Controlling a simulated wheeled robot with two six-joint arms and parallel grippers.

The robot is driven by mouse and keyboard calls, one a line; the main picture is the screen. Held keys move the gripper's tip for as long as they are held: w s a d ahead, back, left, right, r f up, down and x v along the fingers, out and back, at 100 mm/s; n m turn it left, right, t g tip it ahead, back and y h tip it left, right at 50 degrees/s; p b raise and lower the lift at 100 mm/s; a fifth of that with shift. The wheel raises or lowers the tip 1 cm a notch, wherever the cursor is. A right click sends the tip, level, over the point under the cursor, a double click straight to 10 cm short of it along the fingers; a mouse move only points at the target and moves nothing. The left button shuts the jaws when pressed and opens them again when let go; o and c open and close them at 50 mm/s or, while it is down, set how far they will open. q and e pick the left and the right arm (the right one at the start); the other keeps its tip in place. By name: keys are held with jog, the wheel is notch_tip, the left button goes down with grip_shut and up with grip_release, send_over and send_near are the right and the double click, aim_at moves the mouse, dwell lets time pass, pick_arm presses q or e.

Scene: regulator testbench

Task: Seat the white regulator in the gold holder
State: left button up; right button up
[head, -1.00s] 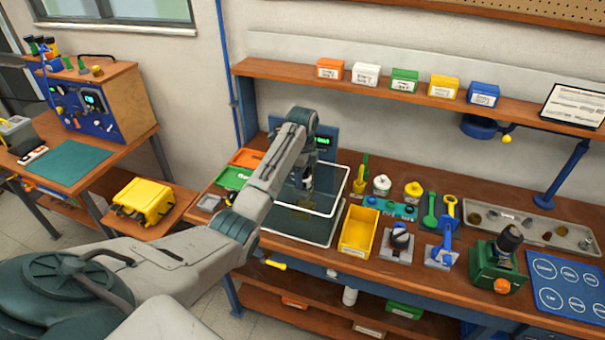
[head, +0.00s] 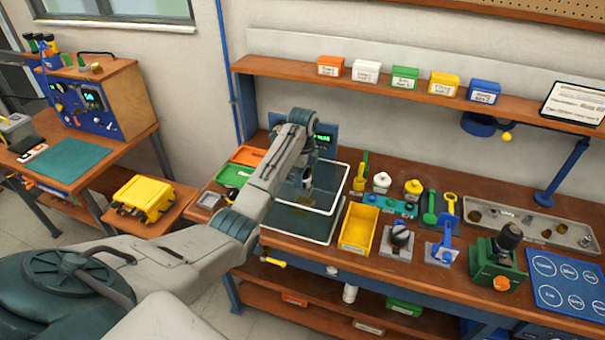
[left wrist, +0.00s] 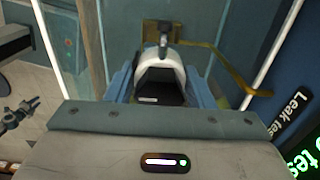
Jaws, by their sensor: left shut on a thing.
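My left gripper (head: 306,183) reaches down into the clear-walled tank (head: 343,203) at the back left of the bench. In the left wrist view its blue fingers (left wrist: 161,88) are shut on the white regulator (left wrist: 171,62), which has a white rounded shell and a dark underside. A gold strip (left wrist: 232,77), apparently part of the gold holder, shows in the tank just beyond the regulator. It shows dimly in the head view (head: 304,208). Whether the regulator touches the holder cannot be told. My right gripper is not in view.
The "Leak test" panel with a green display (head: 323,138) stands behind the tank. Green (head: 234,174) and orange trays lie left of it. A yellow bin (head: 359,229) and several fixtures stand to the right. The tank's white rim (left wrist: 266,62) is close around my gripper.

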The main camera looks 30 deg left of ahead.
aim_at(303, 193)
pick_arm(q)
jog(key=shift+f, duration=4)
dwell(4.0)
